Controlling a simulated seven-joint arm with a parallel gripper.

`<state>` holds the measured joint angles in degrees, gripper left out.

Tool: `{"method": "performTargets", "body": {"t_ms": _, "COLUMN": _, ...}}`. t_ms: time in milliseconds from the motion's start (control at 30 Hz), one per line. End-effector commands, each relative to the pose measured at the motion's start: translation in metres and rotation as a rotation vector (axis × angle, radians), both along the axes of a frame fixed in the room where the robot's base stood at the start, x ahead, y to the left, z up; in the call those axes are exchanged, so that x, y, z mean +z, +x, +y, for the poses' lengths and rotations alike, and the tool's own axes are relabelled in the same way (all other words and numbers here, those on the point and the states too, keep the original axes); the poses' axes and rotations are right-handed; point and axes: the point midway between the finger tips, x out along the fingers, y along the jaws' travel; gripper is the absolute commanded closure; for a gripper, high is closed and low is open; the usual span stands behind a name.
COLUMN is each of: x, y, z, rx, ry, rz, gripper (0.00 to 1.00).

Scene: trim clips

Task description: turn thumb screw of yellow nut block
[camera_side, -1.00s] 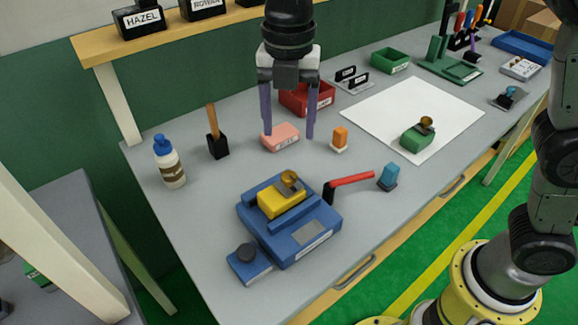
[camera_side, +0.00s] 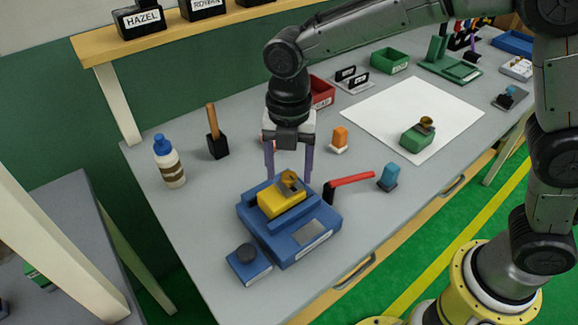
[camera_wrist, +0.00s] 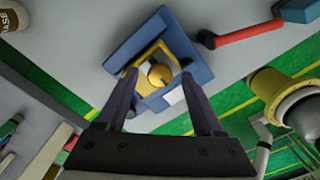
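The yellow nut block (camera_side: 279,201) sits in the blue fixture (camera_side: 311,222) on the grey bench. Its brass thumb screw (camera_side: 289,180) stands on top. My gripper (camera_side: 289,182) is above and around the screw region, fingers pointing down, open and apart. In the wrist view the brass screw head (camera_wrist: 159,75) shows between the two open fingers (camera_wrist: 160,88), with the yellow block (camera_wrist: 146,58) around it and the blue fixture (camera_wrist: 120,55) beyond. Whether the fingertips are level with the screw is hard to tell.
A red-handled lever (camera_side: 350,181) and a blue piece (camera_side: 388,178) stand right of the fixture. A green block with a brass screw (camera_side: 416,138) is on the white sheet (camera_side: 450,108). A bottle (camera_side: 170,163) and a brush (camera_side: 215,140) stand left. An orange piece (camera_side: 339,138) is behind.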

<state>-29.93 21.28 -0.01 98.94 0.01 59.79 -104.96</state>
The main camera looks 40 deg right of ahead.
Motion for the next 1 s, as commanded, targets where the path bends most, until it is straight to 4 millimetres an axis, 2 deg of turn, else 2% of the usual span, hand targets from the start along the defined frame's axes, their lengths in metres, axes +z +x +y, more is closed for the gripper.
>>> {"method": "performTargets", "body": {"t_ms": 33, "x": 0.0001, "y": 0.0000, "z": 0.0000, "rx": 0.000, "ry": 0.000, "rz": 0.000, "gripper": 0.38}}
{"method": "performTargets", "body": {"t_ms": 300, "x": 0.0004, "y": 0.0000, "z": 0.0000, "rx": 0.000, "ry": 0.000, "rz": 0.000, "gripper": 0.87}}
{"method": "performTargets", "body": {"t_ms": 367, "x": 0.0005, "y": 0.0000, "z": 0.0000, "rx": 0.000, "ry": 0.000, "rz": 0.000, "gripper": 0.98}}
{"method": "performTargets", "body": {"t_ms": 400, "x": 0.0005, "y": 0.0000, "z": 0.0000, "rx": 0.000, "ry": 0.000, "rz": 0.000, "gripper": 1.00}}
{"method": "performTargets", "body": {"t_ms": 767, "x": 0.0010, "y": 0.0000, "z": 0.0000, "rx": -0.035, "ry": 0.001, "rz": -0.001, "gripper": 1.00}}
{"method": "performTargets", "body": {"t_ms": 1000, "x": 0.0013, "y": 0.0002, "z": 0.0001, "rx": -0.169, "ry": 0.001, "rz": -0.001, "gripper": 1.00}}
